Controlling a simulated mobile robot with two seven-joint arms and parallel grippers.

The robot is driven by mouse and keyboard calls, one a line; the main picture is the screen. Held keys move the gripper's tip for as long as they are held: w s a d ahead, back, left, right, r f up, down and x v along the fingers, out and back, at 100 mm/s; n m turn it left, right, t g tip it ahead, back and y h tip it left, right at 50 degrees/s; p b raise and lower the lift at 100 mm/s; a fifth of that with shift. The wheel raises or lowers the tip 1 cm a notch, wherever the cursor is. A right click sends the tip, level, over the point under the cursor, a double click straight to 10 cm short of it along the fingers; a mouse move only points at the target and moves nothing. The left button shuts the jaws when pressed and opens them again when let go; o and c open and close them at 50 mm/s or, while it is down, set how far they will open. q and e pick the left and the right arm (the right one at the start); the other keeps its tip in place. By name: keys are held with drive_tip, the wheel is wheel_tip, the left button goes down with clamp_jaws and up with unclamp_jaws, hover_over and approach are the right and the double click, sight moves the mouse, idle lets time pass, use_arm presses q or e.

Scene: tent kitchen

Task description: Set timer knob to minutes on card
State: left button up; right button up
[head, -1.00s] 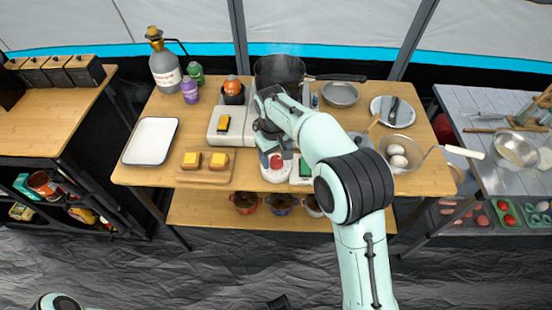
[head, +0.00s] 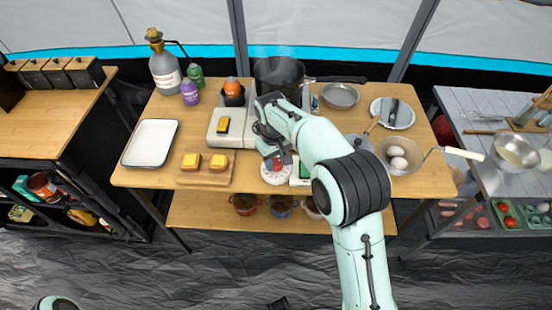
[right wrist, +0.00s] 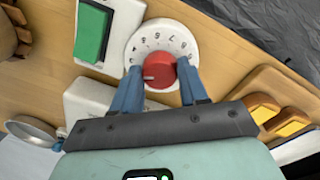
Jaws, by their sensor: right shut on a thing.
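The timer (right wrist: 140,42) is a round white dial with black digits and a red knob (right wrist: 159,70) in its middle. In the head view the timer (head: 276,174) stands near the front edge of the table. My right gripper (right wrist: 158,84) has its two blue fingers on either side of the red knob and is shut on it. In the head view the right gripper (head: 274,157) reaches down over the timer and hides part of it. A pale pointer mark shows on the knob's left side. I cannot make out a card with a number. My left gripper is not in view.
A white unit with a green panel (right wrist: 92,32) sits beside the timer. A board (head: 190,179) with yellow-topped pieces lies to the left.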

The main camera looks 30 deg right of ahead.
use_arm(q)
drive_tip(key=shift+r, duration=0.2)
use_arm(e)
drive_tip(key=shift+r+m+p, duration=0.2)
drive_tip(key=shift+m+p, duration=1)
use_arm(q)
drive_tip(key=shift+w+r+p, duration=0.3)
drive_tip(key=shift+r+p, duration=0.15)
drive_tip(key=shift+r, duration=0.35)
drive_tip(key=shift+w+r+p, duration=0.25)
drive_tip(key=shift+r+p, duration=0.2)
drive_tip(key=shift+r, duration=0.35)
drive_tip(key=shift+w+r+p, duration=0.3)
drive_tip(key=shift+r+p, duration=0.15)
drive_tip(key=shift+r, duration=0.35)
use_arm(e)
drive_tip(key=shift+w+f+m, duration=0.1)
drive_tip(key=shift+m, duration=2.1)
drive_tip(key=o, duration=1)
drive_tip(key=shift+o, duration=0.2)
